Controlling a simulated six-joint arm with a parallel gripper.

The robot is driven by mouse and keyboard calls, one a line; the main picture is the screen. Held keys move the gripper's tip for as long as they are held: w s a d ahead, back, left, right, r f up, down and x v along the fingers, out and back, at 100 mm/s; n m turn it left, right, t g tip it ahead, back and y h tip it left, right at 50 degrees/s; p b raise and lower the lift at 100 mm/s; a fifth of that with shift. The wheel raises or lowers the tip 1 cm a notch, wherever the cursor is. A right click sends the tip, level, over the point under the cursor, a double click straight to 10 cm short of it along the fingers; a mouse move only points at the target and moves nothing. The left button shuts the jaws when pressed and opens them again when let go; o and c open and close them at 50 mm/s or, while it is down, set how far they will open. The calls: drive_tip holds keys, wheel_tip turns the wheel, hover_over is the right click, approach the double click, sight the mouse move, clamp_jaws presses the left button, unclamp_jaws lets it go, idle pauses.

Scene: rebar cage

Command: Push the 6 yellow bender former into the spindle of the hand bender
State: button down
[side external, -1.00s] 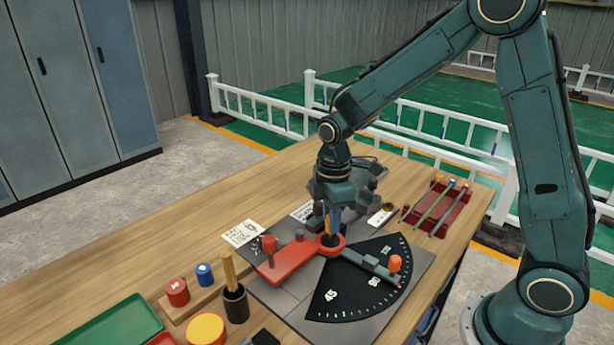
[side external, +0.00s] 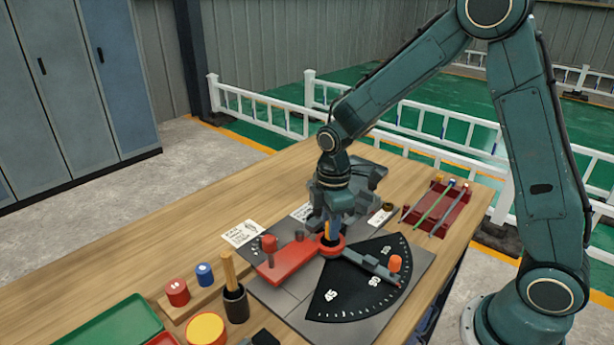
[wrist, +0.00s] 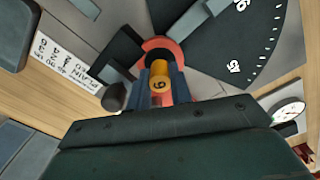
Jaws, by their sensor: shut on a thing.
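The yellow former marked 6 (wrist: 160,84) is between the blue-tipped fingers of my gripper (wrist: 161,80) in the wrist view. My gripper (side external: 331,232) is shut on it, directly over the red ring of the hand bender (side external: 286,262) in the side view. The bender's red ring (wrist: 161,47) shows just beyond the former in the wrist view. The fingers hide most of the former in the side view. The spindle is hidden, so I cannot tell whether the former is on it.
The black angle dial (side external: 352,285) and a lever with an orange knob (side external: 395,264) lie right of the ring. A red former (side external: 177,291), a blue former (side external: 205,274) and a black cup (side external: 235,304) stand at the front left. A red rack (side external: 438,207) of bars is at the right.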

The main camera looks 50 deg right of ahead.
drive_tip(key=shift+f, duration=0.35)
drive_tip(key=c, duration=1.2)
unclamp_jaws()
drive_tip(key=shift+r, duration=0.15)
wheel_tip(320, 180, up, 14)
drive_tip(key=shift+f, duration=0.25)
drive_tip(key=s+r+m+t, duration=0.2)
drive_tip(key=s+m, duration=0.2)
drive_tip(key=s, duration=0.3)
drive_tip(key=s+r+m+t, duration=0.1)
drive_tip(key=s+r+m, duration=0.1)
drive_tip(key=s+m, duration=0.2)
drive_tip(key=s+d+r+m+t, duration=0.1)
drive_tip(key=s+m, duration=0.3)
drive_tip(key=s, duration=0.5)
drive_tip(key=shift+s+r+t, duration=0.35)
drive_tip(key=shift+r+t, duration=0.1)
drive_tip(key=shift+t, duration=0.35)
